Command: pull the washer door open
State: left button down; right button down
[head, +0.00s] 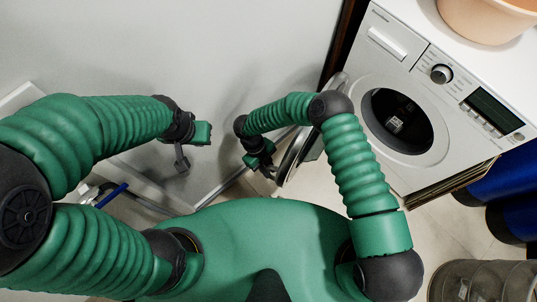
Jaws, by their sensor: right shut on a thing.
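The white washer (425,75) stands at the upper right, with its round dark drum opening (398,122) uncovered. Its round door (296,158) is swung out to the left of the opening and is seen nearly edge-on. My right gripper (263,168) is shut on the far rim of the door; the exact contact is small and partly hidden. My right forearm passes in front of part of the door and the washer's left side. My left gripper (194,148) is open and empty, in front of the pale wall, apart from the washer and door.
A peach basin (490,18) stands on the washer top. A hose and blue-handled valve (110,195) are at the lower left. Tiled floor shows before the washer.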

jog(key=shift+s, duration=0.15)
jog(key=c, duration=1.3)
grip_release()
jog(key=shift+d, duration=0.1)
jog(key=shift+c, duration=0.2)
jog(key=shift+r, duration=0.1)
